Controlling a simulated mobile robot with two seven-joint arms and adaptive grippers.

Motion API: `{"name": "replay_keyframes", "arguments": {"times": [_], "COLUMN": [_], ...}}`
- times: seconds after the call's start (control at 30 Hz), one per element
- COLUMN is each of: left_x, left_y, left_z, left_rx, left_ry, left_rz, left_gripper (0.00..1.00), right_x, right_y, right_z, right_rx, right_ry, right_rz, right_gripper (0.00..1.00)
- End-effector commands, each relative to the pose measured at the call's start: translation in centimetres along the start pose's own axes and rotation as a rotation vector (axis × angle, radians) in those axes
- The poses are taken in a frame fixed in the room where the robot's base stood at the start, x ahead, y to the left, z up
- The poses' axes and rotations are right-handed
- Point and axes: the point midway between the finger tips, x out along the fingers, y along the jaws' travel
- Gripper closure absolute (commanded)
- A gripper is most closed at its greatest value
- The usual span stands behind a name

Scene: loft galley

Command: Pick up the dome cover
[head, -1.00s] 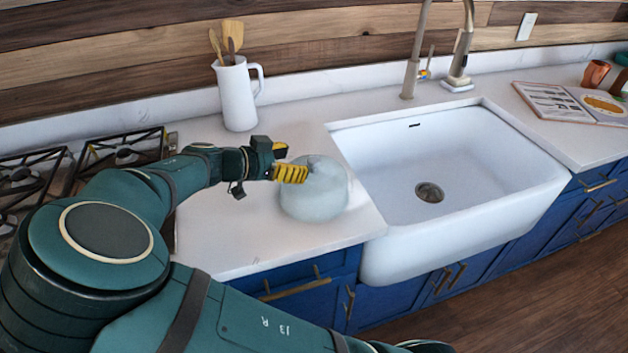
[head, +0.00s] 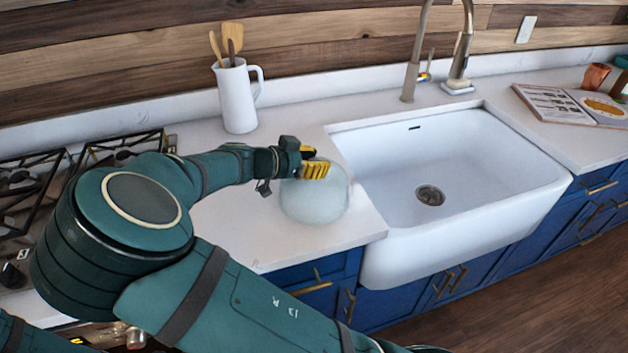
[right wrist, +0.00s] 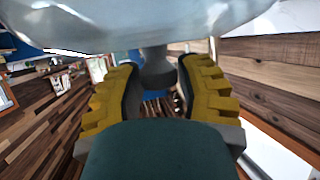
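The dome cover (head: 316,202) is a clear, pale glass dome standing on the white counter just left of the sink. My right gripper (head: 317,163) is at the top of the dome, its yellow fingers over the knob area, hiding the knob in the head view. In the right wrist view the glass dome (right wrist: 150,22) fills the top, and its grey knob (right wrist: 157,70) sits between the two yellow fingers. Gaps show on both sides of the knob, so the fingers are open around it. My left gripper does not show.
The white sink (head: 450,165) with its tall faucet lies right of the dome. A white pitcher (head: 238,98) with wooden utensils stands behind. The gas stove (head: 40,190) is at left. An open book (head: 570,103) lies far right. Counter between pitcher and dome is clear.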

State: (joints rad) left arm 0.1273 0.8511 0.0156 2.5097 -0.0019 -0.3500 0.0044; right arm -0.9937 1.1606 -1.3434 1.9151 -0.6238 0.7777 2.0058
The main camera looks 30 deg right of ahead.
Motion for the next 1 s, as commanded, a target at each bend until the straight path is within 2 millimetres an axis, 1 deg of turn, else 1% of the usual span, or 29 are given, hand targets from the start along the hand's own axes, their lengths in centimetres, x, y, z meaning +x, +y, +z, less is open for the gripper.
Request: {"name": "replay_keyframes", "arguments": {"times": [0.03,0.07,0.37,0.47,0.57,0.8,0.9,1.0], "left_x": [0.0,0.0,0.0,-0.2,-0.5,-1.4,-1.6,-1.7], "left_y": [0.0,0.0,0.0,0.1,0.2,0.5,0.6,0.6], "left_z": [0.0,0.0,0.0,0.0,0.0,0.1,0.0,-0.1], "left_rx": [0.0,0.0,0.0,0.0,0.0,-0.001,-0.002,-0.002], "left_ry": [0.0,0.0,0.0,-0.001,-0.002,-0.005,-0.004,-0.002], "left_rz": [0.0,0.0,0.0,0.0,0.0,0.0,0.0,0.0], "left_gripper": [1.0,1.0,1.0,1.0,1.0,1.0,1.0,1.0], "right_x": [0.0,0.0,-0.1,-0.3,-0.9,-2.7,-3.2,-3.7], "right_y": [0.0,0.0,0.0,0.0,0.0,-0.1,0.0,-0.1], "right_z": [0.0,0.0,0.0,-0.6,-1.9,-6.3,-7.7,-8.7], "right_rx": [0.0,0.0,0.0,0.001,0.003,0.003,0.003,0.001], "right_ry": [0.0,0.0,0.0,-0.001,-0.002,-0.001,-0.001,0.0], "right_rz": [0.0,0.0,0.0,-0.001,-0.001,-0.003,-0.001,-0.002], "right_gripper": [0.87,0.97,0.98,0.98,0.98,0.98,0.98,0.98]}}
